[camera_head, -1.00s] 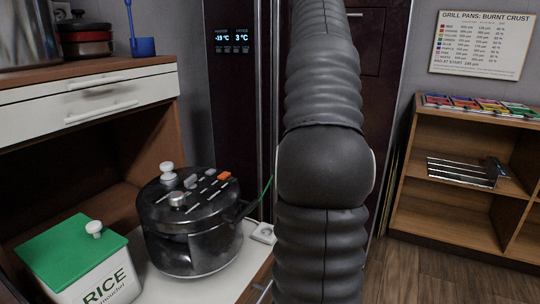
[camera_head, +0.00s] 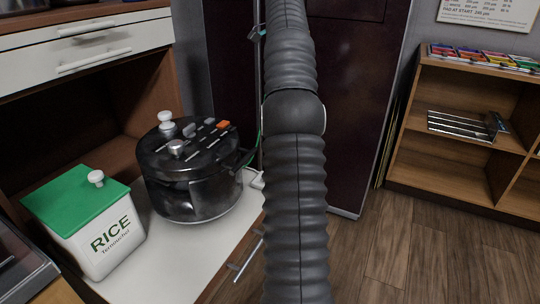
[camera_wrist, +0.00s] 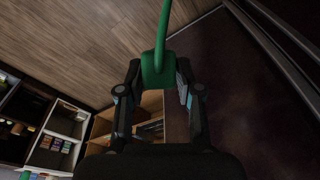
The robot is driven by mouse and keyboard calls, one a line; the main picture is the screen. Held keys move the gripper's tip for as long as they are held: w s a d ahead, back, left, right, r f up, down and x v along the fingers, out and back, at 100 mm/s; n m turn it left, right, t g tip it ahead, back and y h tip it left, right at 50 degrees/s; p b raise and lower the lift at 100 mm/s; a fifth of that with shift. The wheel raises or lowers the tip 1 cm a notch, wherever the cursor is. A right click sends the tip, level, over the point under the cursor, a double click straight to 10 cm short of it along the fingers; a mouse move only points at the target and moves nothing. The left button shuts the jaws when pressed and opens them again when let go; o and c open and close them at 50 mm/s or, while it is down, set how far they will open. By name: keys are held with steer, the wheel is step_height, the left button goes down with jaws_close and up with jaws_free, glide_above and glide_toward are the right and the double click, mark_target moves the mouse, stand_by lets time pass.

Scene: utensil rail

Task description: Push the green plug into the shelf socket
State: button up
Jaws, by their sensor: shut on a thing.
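The green plug (camera_wrist: 158,70) is between the fingers of my gripper (camera_wrist: 159,75) in the wrist view, and the gripper is shut on it. A green cord (camera_wrist: 163,25) runs from the plug to the top of that view. In the head view my arm hides the plug and most of my gripper; a small teal and dark part shows beside the arm near the top. A white socket block (camera_head: 257,180) lies on the white shelf (camera_head: 190,250) beside the dark cooker, partly hidden by my arm. The plug is apart from any socket in the wrist view.
The dark cooker (camera_head: 190,185) stands on the white shelf, with a piece of green cord at its right. A white rice box (camera_head: 105,240) with a green lid is at left. A tall dark fridge (camera_head: 345,120) stands behind my arm. A wooden bookcase (camera_head: 410,170) is at right.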

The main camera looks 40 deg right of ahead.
steer(key=s+a+f+m+t+y, duration=0.1)
steer(key=a+f+m, duration=0.2)
steer(key=f, duration=0.4)
steer(key=a+f+m+t+y, duration=0.1)
steer(key=a+f+m+t, duration=0.1)
steer(key=f, duration=0.6)
steer(key=s+a+f+m+t+y, duration=0.1)
steer(key=a+f+m+t, duration=0.1)
steer(key=a+f+m, duration=0.2)
step_height(320, 180, down, 4)
steer(key=shift+s+a+r+m, duration=0.1)
steer(key=shift+s+a+m, duration=0.25)
steer(key=shift+m, duration=0.85)
steer(key=shift+d+y, duration=0.1)
steer(key=shift+y, duration=0.2)
steer(key=shift+f+b, duration=1.45)
steer(key=shift+f, duration=1.45)
steer(key=shift+f, duration=0.7)
steer(key=shift+s+f, duration=0.1)
steer(key=shift+f, duration=0.1)
steer(key=shift+r+p, duration=0.25)
steer(key=shift+p, duration=0.2)
steer(key=shift+r+p, duration=0.5)
steer(key=shift+r, duration=0.05)
